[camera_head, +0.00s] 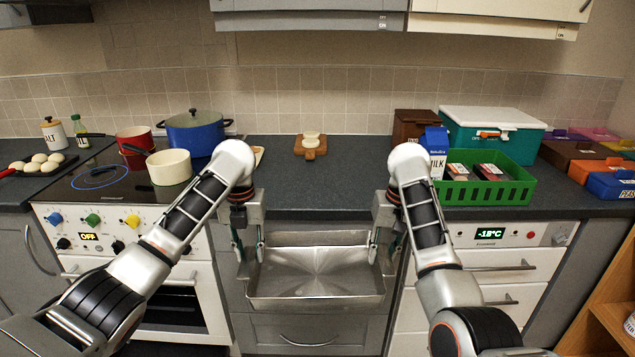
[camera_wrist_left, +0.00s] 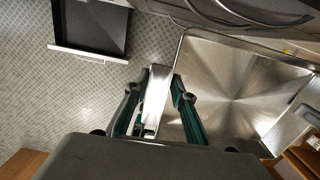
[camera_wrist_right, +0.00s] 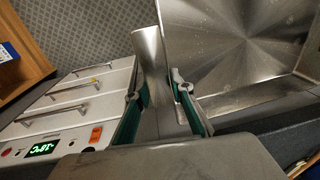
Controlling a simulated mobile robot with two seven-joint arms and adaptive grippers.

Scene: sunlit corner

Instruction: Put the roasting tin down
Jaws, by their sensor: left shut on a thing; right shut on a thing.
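The roasting tin (camera_head: 315,268) is an empty, shiny metal rectangular pan. In the head view it hangs in front of the worktop's front edge, roughly level, held between my two grippers. My left gripper (camera_head: 250,250) is shut on its left end, and my right gripper (camera_head: 385,248) is shut on its right end. In the left wrist view the tin (camera_wrist_left: 235,90) shows beside my left fingers (camera_wrist_left: 160,100), with the grey end piece between them. In the right wrist view the tin (camera_wrist_right: 235,45) shows beside my right fingers (camera_wrist_right: 160,95), which close around its end piece.
The worktop (camera_head: 330,180) is clear in the middle, with a small wooden board (camera_head: 311,150) at its back. The hob at left holds a cream pan (camera_head: 168,167) and a blue pot (camera_head: 194,132). A green crate (camera_head: 487,187) and a milk carton (camera_head: 436,150) stand at right.

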